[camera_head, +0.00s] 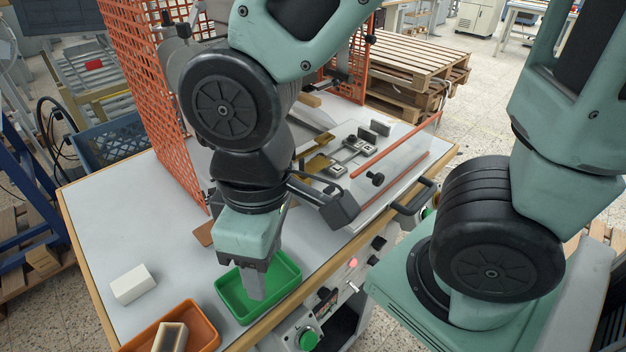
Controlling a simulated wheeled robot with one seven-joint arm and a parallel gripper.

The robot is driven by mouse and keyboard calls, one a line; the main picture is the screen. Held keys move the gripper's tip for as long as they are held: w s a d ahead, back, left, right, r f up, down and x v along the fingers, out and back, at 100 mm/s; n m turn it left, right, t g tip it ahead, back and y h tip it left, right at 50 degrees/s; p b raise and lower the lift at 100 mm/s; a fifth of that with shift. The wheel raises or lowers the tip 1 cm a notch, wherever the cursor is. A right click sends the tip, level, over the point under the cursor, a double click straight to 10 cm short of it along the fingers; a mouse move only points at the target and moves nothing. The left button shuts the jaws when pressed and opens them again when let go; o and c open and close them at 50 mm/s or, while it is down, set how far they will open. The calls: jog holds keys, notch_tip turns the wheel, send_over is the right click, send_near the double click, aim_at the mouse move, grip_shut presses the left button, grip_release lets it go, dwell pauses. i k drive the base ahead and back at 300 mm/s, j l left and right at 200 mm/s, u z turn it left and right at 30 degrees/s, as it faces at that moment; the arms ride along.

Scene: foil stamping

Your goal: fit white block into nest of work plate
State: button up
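A white block (133,285) lies on the table at the left, apart from my gripper. My gripper (257,290) points down into the green tray (285,277), to the right of that block. Its fingers overlap in this view, so I cannot tell whether they are open or shut or hold anything. The work plate (397,160) appears to be the pale plate on the machine at the upper right. Small metal fixtures (350,148) stand on it. My arm hides part of the machine, and I cannot make out the nest clearly.
An orange tray (203,330) at the front left holds a pale, dark-edged block (171,338). An orange mesh guard (150,90) stands behind. Red rods (395,143) and a black handle (414,197) are at the right.

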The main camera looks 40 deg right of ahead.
aim_at(346, 158)
jog(key=j, duration=1.85)
